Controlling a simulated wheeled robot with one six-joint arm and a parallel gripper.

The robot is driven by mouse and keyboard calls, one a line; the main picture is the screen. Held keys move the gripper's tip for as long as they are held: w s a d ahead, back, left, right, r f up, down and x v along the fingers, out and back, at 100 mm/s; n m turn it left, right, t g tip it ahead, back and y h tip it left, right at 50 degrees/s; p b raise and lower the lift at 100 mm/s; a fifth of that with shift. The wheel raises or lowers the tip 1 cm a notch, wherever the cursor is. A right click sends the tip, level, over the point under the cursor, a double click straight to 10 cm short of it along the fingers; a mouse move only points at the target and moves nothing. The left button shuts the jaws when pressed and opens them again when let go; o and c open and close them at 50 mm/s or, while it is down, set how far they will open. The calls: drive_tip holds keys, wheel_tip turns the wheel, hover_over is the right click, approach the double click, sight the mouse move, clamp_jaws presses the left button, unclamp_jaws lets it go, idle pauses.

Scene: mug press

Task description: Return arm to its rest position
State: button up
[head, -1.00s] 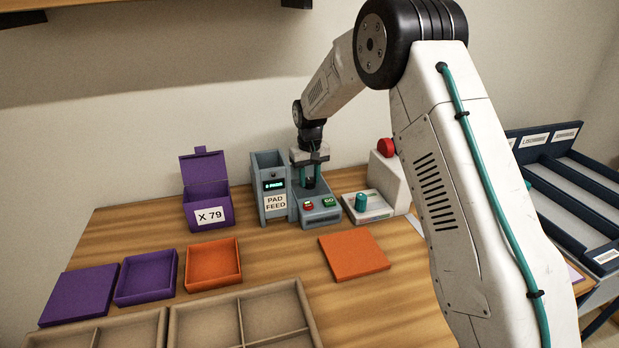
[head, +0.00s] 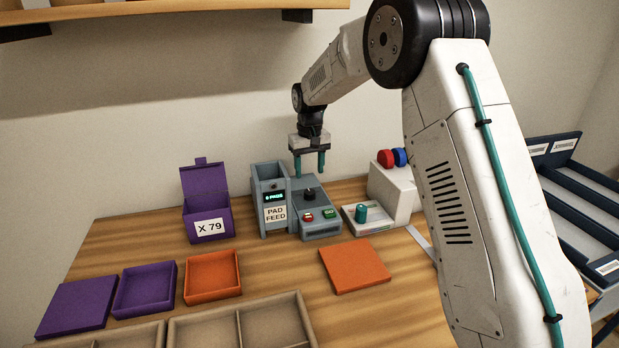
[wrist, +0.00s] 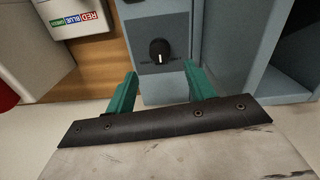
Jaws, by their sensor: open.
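My gripper (head: 310,162) is open and empty, pointing down above the grey press unit (head: 320,226) with its black knob (head: 309,194) and red and green buttons. In the wrist view my gripper's two teal fingers (wrist: 160,90) are spread apart. The black knob (wrist: 159,51) shows beyond and between them, apart from both. My arm reaches from the right of the head view toward the back of the table.
The grey pad feed box (head: 270,213) stands left of the press unit. A white block (head: 392,196) with red and blue knobs and a pad holding a teal cylinder (head: 361,212) stand right. A purple box (head: 207,195), trays and an orange plate (head: 354,268) lie around. A shelf (head: 180,15) hangs above.

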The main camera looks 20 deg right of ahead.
drive_tip(key=shift+r, duration=0.1)
drive_tip(key=shift+g, duration=0.6)
drive_tip(key=s, duration=0.1)
drive_tip(key=s+f, duration=0.1)
drive_tip(key=s, duration=0.1)
drive_tip(key=s+f, duration=0.1)
drive_tip(key=shift+s+d, duration=0.15)
drive_tip(key=shift+s, duration=0.25)
drive_tip(key=s+d+r+t, duration=0.1)
drive_tip(key=s+r, duration=0.4)
drive_tip(key=s, duration=0.9)
drive_tip(key=s+d+r, duration=0.1)
drive_tip(key=s+r, duration=0.4)
drive_tip(key=s, duration=1)
drive_tip(key=s+d+r+m+t, duration=0.1)
drive_tip(key=s+r, duration=0.4)
drive_tip(key=s, duration=1)
drive_tip(key=shift+s+t, duration=0.15)
drive_tip(key=shift+t, duration=0.15)
